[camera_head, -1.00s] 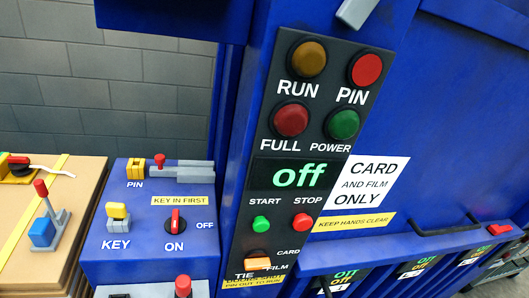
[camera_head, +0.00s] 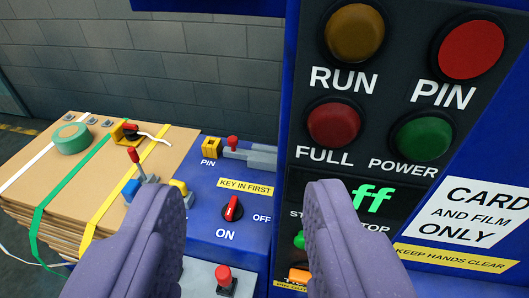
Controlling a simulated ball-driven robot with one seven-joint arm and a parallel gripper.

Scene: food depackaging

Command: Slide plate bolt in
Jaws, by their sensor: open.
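A grey bolt (camera_head: 250,154) with a red knob lies along the back of the blue control box (camera_head: 212,185), beside the PIN label. A yellow block (camera_head: 211,147) stands just left of it. Whether the bolt enters the block is too small to tell. The left finger hides part of the yellow KEY piece (camera_head: 181,188).
A red ON/OFF switch (camera_head: 232,208) sits on the box. The dark button panel (camera_head: 383,118) rises at right, its display partly behind my right finger. A strapped cardboard stack (camera_head: 95,160) with green tape (camera_head: 72,138) and a red-knobbed lever (camera_head: 135,160) stands left.

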